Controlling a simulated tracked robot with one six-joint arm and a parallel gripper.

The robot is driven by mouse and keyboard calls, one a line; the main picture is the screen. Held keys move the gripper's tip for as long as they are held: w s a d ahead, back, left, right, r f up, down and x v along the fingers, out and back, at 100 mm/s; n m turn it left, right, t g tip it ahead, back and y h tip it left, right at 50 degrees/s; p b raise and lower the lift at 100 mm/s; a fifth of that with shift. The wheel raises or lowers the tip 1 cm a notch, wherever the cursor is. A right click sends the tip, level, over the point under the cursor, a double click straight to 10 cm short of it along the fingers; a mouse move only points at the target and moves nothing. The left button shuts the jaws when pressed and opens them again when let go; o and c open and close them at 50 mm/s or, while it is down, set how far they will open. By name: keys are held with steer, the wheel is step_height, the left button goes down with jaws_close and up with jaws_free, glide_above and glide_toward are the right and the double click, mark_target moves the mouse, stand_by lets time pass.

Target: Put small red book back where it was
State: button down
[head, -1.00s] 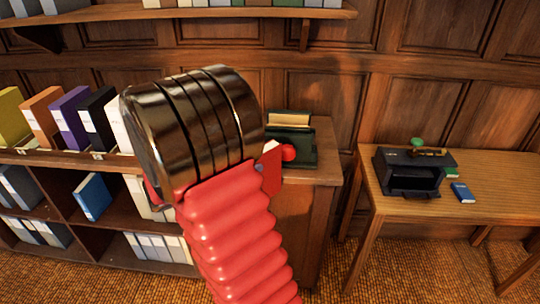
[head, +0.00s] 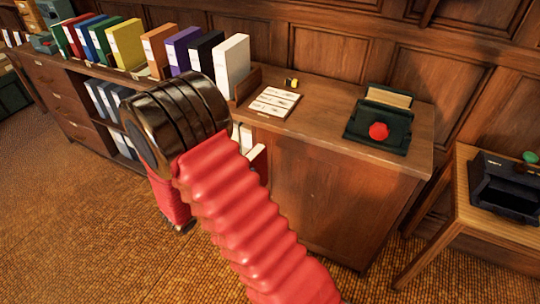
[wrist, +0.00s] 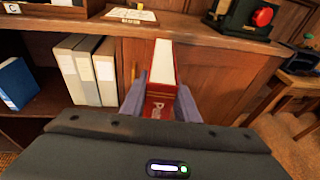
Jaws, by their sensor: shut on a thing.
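The small red book (wrist: 164,65) is upright between the two fingers of my gripper (wrist: 160,100) in the wrist view, with its pale page edge up and pale lettering on its red side. My gripper is shut on it. It is held in front of the wooden cabinet, below the level of its top. I cannot tell from these frames which spot the book came from.
Coloured binders (head: 125,44) stand in a row on the cabinet top (head: 325,112). A label sheet (head: 274,103) and a dark green device with a red knob (head: 378,132) lie to their right. A side table (head: 460,205) carries a black machine (head: 505,185).

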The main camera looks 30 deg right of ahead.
steer(key=a+f+n+t+y, duration=0.1)
steer(key=a+f+t, duration=0.1)
steer(key=a, duration=0.4)
steer(key=a+f+n+t+y, duration=0.1)
steer(key=a+f+n, duration=0.1)
steer(key=a+f, duration=0.3)
steer(key=shift+w+a+f+t, duration=0.2)
steer(key=shift+w+a+t, duration=0.15)
steer(key=shift+a, duration=0.3)
